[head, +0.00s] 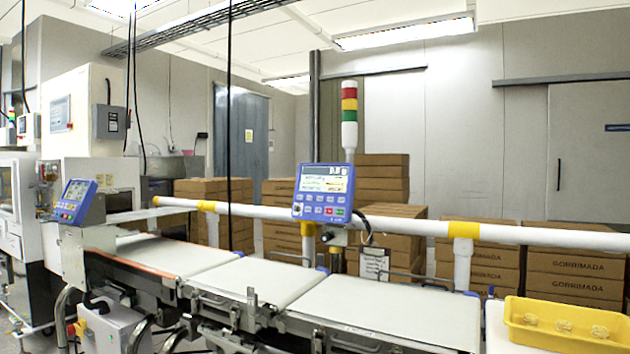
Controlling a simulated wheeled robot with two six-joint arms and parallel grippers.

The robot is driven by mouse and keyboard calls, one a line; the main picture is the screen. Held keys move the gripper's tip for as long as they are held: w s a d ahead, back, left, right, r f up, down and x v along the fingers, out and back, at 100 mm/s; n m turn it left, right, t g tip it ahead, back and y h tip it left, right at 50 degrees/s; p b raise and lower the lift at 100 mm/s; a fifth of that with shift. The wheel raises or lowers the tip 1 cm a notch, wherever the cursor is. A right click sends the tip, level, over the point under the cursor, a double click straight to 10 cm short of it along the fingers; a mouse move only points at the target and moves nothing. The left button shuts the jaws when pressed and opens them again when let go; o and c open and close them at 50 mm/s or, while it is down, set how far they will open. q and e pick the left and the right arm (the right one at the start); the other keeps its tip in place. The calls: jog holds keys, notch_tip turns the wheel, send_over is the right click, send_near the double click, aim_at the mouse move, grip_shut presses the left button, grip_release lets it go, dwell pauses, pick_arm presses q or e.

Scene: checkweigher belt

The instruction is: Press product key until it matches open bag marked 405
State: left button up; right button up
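A blue control panel (323,192) with a lit display and rows of small keys stands on the white rail behind the belt. The display text is too small to read surely, and I cannot tell which key is the product key. A second blue panel (76,201) with a screen and keys sits at the left end of the belt. I see no bag marked 405. A yellow tray (515,326) at the lower right holds several small pale items that I cannot identify. Neither of my grippers shows.
White belt sections (375,308) run across the front and look empty. A white rail (400,224) with yellow bands runs behind them. A red, yellow and green signal light (349,105) rises behind the panel. Stacked brown boxes (575,275) stand behind the rail. A clipboard (375,264) hangs below it.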

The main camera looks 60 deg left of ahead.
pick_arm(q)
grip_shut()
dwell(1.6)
